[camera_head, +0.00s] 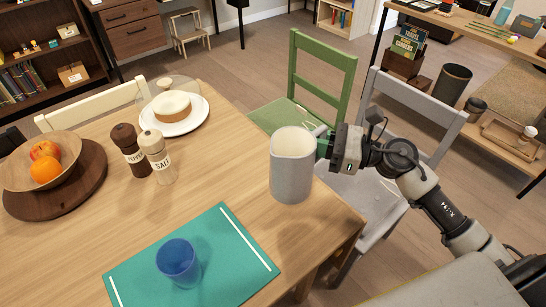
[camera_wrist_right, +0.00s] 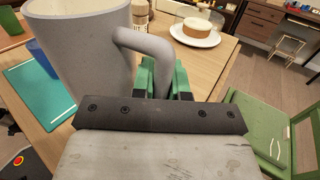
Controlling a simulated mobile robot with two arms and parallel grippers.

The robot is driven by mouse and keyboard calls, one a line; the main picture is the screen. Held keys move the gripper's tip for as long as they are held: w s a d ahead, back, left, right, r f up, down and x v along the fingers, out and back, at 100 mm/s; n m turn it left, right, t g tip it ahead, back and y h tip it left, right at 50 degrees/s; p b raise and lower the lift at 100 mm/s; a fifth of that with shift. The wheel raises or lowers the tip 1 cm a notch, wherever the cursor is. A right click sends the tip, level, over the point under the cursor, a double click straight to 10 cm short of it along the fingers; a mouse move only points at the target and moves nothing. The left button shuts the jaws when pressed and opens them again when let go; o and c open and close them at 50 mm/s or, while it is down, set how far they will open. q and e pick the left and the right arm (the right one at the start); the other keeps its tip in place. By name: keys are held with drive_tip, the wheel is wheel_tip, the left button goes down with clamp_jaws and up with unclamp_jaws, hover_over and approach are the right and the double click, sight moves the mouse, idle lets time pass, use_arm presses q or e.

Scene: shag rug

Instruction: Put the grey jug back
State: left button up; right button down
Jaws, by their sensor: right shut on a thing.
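The grey jug (camera_head: 291,172) is upright at the right side of the wooden table, near its edge. I cannot tell whether its base touches the tabletop. My right gripper (camera_head: 325,146) comes in from the right and is shut on the jug's handle. In the right wrist view the jug (camera_wrist_right: 85,50) fills the upper left, and its curved handle (camera_wrist_right: 150,42) runs between the green fingers (camera_wrist_right: 180,82). The fingertips are partly hidden by the handle and the gripper body. My left gripper is in neither view.
The table (camera_head: 235,165) holds a teal mat (camera_head: 225,255) with a blue cup (camera_head: 178,262), pepper (camera_head: 131,152) and salt mills (camera_head: 157,158), a cake plate (camera_head: 190,122) and a fruit bowl (camera_head: 65,150). Green (camera_head: 320,75) and grey chairs (camera_head: 425,95) stand beyond the right edge.

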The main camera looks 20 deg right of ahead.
drive_tip(key=shift+w+a+f, duration=0.65)
drive_tip(key=shift+w+f, duration=0.65)
drive_tip(key=shift+f, duration=0.2)
drive_tip(key=shift+w+a+f, duration=0.65)
drive_tip(key=shift+w+f, duration=0.6)
drive_tip(key=shift+f, duration=0.25)
drive_tip(key=shift+w+a+f, duration=0.65)
drive_tip(key=shift+w+f, duration=0.65)
drive_tip(key=shift+f, duration=0.2)
use_arm(q)
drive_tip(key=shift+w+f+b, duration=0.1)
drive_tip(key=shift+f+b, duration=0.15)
drive_tip(key=shift+b, duration=0.1)
use_arm(e)
drive_tip(key=shift+f, duration=0.15)
drive_tip(key=c, duration=1.1)
unclamp_jaws()
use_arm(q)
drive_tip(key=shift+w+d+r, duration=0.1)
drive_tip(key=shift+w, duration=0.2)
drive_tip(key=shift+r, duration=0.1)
